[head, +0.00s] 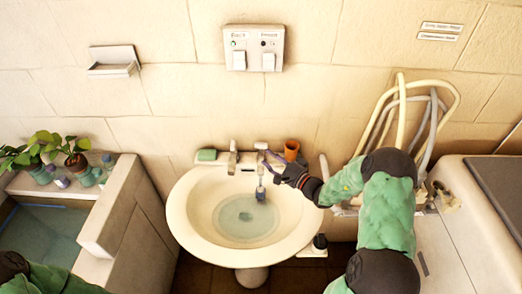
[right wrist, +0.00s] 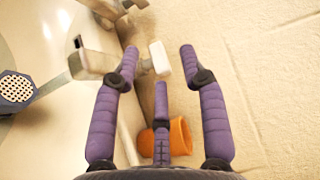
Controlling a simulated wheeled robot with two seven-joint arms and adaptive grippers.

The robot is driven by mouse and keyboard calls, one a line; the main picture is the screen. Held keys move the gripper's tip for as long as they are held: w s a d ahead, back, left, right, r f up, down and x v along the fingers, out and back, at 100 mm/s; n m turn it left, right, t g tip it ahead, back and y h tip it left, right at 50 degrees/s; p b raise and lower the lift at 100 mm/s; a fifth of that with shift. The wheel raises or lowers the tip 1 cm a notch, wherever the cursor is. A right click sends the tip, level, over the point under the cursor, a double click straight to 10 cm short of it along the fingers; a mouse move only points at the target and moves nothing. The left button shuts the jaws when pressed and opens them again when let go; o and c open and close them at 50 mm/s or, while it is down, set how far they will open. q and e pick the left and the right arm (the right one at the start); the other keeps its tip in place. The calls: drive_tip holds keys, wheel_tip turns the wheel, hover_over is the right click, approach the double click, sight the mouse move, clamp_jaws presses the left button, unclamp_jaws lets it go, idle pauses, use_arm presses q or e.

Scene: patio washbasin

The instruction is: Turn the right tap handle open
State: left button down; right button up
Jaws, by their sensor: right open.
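The right tap handle (head: 261,146) is a small pale lever on the back rim of the white washbasin (head: 181,215). In the right wrist view the handle (right wrist: 159,58) shows as a white block between and just beyond the fingertips. My right gripper (head: 271,160) reaches in from the right, at the handle. Its purple fingers (right wrist: 160,68) are spread apart and hold nothing; I cannot tell whether one touches the tap. The metal tap body (right wrist: 92,64) lies left of the fingers. My left gripper is out of view; only part of that arm shows at lower left.
An orange cup (head: 291,150) stands right of the tap, close to my fingers. A green soap bar (head: 207,155) and another tap (head: 232,157) are to the left. A grey perforated piece (right wrist: 14,90) is over the basin. Hoses (head: 402,110) hang at right.

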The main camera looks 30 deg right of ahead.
sight(263, 148)
drive_tip(key=w+m+h, duration=0.1)
drive_tip(key=w, duration=0.2)
drive_tip(key=w+f+m+h+b, duration=0.1)
drive_tip(key=w, duration=0.2)
drive_tip(key=w+f+m+h+b, duration=0.1)
drive_tip(key=w, duration=0.2)
drive_tip(key=shift+w+d, duration=0.15)
drive_tip(key=shift+d, duration=0.25)
clamp_jaws()
